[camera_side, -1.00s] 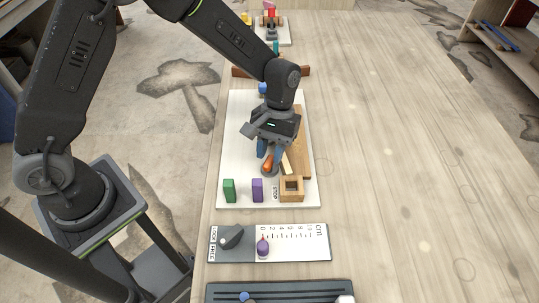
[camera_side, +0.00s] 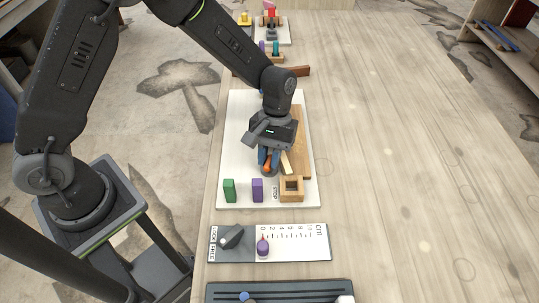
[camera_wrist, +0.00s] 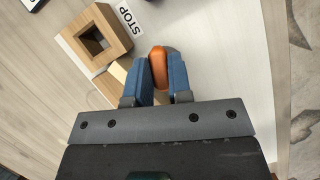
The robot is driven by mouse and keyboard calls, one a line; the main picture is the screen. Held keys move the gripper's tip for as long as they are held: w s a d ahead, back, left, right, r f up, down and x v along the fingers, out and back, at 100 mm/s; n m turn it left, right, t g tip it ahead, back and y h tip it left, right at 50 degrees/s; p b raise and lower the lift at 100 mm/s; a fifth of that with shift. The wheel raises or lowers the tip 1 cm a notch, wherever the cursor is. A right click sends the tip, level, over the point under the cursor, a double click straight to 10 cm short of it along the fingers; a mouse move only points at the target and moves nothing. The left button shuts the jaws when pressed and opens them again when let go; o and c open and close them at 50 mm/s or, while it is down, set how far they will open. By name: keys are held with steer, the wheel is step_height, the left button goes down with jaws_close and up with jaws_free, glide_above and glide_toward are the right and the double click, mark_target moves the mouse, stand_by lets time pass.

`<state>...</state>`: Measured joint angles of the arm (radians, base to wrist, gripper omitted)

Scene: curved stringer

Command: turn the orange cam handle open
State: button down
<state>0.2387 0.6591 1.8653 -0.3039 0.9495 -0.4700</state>
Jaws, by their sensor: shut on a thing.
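The orange cam handle (camera_wrist: 158,66) shows between the two blue fingers of my gripper (camera_wrist: 160,75) in the wrist view. My gripper is shut on it, with a finger on each side and the rounded orange end showing past the fingertips. In the side view my gripper (camera_side: 268,160) is low over the white board (camera_side: 240,130), and a bit of orange shows between its fingers. The cam's pivot is hidden under my gripper.
A wooden block with a square hole (camera_side: 291,190) stands close by at the front right, with a STOP label beside it. A green block (camera_side: 229,190) and a purple block (camera_side: 257,190) stand at the board's front. The table is clear to the right.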

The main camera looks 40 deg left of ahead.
steer(key=n+t+h, duration=0.1)
steer(key=n, duration=0.3)
steer(key=c, duration=1.3)
jaws_free()
steer(key=v, duration=1.4)
steer(key=shift+s+a+f, duration=0.1)
steer(key=shift+a, duration=0.05)
